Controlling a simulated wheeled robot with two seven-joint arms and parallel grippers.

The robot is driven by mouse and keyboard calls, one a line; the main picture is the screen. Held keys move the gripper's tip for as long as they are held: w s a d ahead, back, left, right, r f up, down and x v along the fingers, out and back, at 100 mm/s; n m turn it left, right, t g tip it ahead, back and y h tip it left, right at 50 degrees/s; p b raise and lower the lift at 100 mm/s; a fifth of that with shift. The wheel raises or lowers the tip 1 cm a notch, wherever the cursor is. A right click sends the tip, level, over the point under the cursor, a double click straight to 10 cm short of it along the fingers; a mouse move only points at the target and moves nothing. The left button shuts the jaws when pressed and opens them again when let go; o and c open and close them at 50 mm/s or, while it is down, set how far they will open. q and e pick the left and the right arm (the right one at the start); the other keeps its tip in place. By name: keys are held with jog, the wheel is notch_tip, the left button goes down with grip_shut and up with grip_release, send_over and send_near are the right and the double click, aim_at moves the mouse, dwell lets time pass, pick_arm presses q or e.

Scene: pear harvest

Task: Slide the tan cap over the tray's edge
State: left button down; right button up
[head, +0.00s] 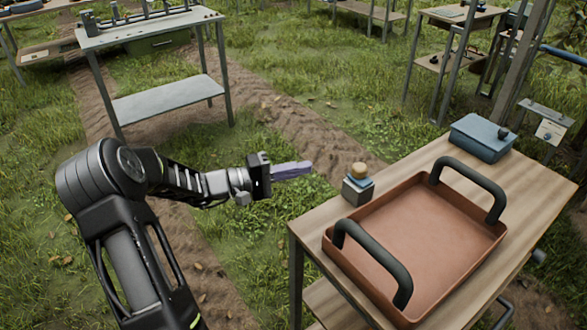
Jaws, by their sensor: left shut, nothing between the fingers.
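The tan cap (358,171) is a small round piece sitting on top of a grey-blue square block (356,190) at the left back of the wooden table. The tray (471,255) is terracotta, shallow and empty, with two black arched handles; it lies just right of the block. The cap is outside the tray, near its back left corner. My left gripper (306,167) is shut and empty, its purplish fingers pointing right toward the cap with a gap between them, out past the table's left edge. My right gripper is out of view.
The wooden table (437,152) has a blue box (482,137) at its back corner behind the tray. The tray's handles (376,262) stand up above its rim. A grey metal bench (150,30) stands at the back left. Grass and dirt lie between.

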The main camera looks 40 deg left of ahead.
aim_at(361, 175)
pick_arm(q)
jog(key=w+d+p, duration=0.2)
jog(key=w+d, duration=0.3)
jog(key=d, duration=0.2)
jog(key=shift+w+d, duration=0.2)
jog(key=shift+d, duration=0.15)
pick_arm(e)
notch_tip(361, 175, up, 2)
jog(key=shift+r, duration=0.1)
